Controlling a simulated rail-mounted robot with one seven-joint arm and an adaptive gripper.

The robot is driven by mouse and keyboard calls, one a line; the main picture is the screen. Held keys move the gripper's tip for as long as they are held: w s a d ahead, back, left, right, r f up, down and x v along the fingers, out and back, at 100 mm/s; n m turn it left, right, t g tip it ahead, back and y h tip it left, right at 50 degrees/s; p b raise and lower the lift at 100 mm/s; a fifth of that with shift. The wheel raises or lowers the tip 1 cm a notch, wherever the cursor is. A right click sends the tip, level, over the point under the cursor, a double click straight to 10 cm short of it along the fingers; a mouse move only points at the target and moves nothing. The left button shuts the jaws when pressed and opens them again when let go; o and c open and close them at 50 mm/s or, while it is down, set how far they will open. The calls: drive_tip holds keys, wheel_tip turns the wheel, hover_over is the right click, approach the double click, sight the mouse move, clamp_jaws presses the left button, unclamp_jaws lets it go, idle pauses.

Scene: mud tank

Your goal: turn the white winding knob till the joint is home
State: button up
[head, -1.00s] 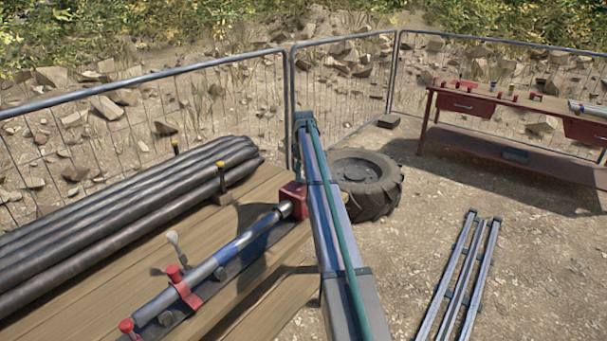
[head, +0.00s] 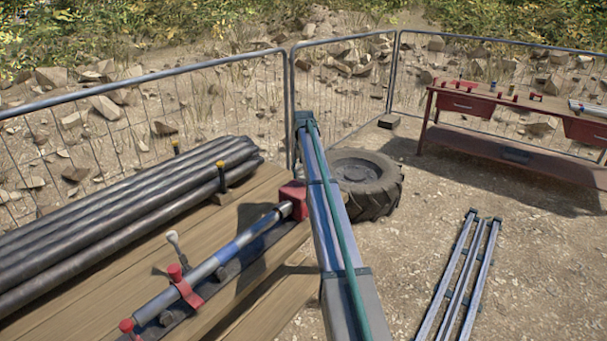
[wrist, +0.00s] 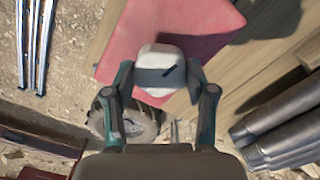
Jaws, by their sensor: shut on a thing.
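The white winding knob (wrist: 160,54), with a dark band and a dark mark on it, sits between the two fingers of my gripper (wrist: 160,78) in the wrist view. The fingers are shut on its sides. Behind it is a red block (wrist: 185,22), which also shows in the head view (head: 290,198) at the far end of the joint. The joint is a grey and blue rod (head: 228,250) lying in a red clamp (head: 187,290) on a dark rail. In the head view my arm hides the knob and the gripper.
Dark pipes (head: 110,215) lie stacked on the wooden bench (head: 262,190) to the left. A tyre (head: 368,185) is on the ground behind my arm. Metal rails (head: 460,280) lie at right; a red workbench (head: 480,135) stands near the mesh fence.

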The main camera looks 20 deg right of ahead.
sight(303, 174)
drive_tip(key=shift+m, duration=1.1)
drive_tip(key=o, duration=1.2)
drive_tip(key=shift+c, duration=0.2)
wheel_tip(303, 174, up, 12)
